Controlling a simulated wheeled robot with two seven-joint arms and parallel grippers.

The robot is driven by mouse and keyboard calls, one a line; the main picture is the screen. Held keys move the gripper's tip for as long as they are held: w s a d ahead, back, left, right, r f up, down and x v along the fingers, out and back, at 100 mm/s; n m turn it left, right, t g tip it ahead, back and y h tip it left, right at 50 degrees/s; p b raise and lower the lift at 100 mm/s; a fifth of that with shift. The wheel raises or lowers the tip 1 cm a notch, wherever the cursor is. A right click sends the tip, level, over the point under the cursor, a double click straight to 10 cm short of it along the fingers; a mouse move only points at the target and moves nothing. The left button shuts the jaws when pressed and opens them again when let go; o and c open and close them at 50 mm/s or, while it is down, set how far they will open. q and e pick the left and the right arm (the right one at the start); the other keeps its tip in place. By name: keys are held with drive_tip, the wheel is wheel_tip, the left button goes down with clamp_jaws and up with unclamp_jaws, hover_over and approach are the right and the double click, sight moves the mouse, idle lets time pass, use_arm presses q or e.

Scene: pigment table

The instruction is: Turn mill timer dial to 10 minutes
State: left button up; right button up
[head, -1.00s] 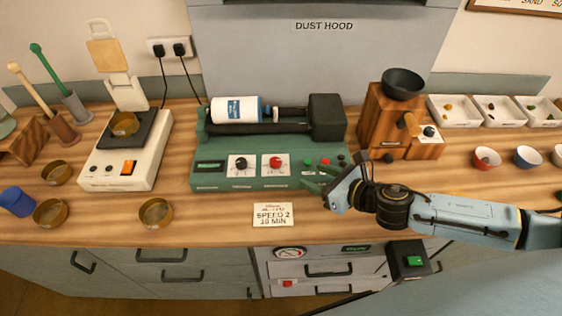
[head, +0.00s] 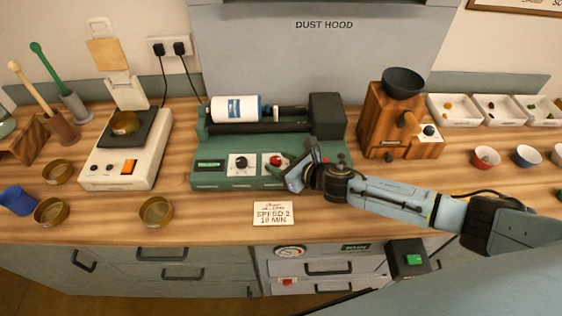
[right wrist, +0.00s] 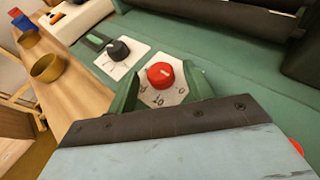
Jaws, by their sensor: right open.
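The green mill (head: 225,178) carries a white jar with a blue label (head: 236,109) on its rollers. On its front, a red dial (head: 275,160) on a white scale plate sits right of a black dial (head: 241,163). My right gripper (head: 284,167) is open at the red dial. In the right wrist view the red dial (right wrist: 160,76) lies between and just beyond the green fingertips (right wrist: 162,92), with no clear contact. A small white mark shows on its top; the plate's figures are partly legible, and its exact setting is unclear. My left gripper is out of view.
A card (head: 273,213) reading "SPEED 2, 10 MIN" lies before the mill. A white scale (head: 110,165) and brass bowls (head: 156,212) stand left. A wooden grinder (head: 399,125) stands right. The dust hood (head: 324,60) is behind.

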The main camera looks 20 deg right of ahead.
drive_tip(key=shift+w, duration=0.1)
drive_tip(key=c, duration=1)
drive_tip(key=shift+o, duration=0.2)
drive_tip(key=shift+a, duration=0.1)
drive_tip(key=m+h, duration=0.1)
drive_tip(key=h, duration=0.1)
drive_tip(key=m+t+h+p, duration=0.1)
drive_tip(key=m, duration=0.1)
drive_tip(key=shift+s+a+m+h, duration=0.2)
drive_tip(key=shift+a+m+h, duration=0.1)
drive_tip(key=shift+a+h, duration=0.1)
drive_tip(key=m+h, duration=0.1)
drive_tip(key=m+h+p, duration=0.1)
drive_tip(key=h, duration=0.1)
drive_tip(key=shift+a+m+t, duration=0.2)
drive_tip(key=shift+m+t, duration=0.1)
drive_tip(key=shift+m, duration=0.1)
drive_tip(key=m+h, duration=0.2)
drive_tip(key=h, duration=0.1)
drive_tip(key=shift+w+a+m, duration=0.1)
drive_tip(key=shift+a+m, duration=0.1)
drive_tip(key=shift+m, duration=0.1)
drive_tip(key=shift+a+m+g+h, duration=0.15)
drive_tip(key=shift+m+g+h, duration=0.75)
drive_tip(key=shift+m+h, duration=0.6)
drive_tip(key=shift+w+h, duration=0.1)
drive_tip(key=shift+h, duration=0.2)
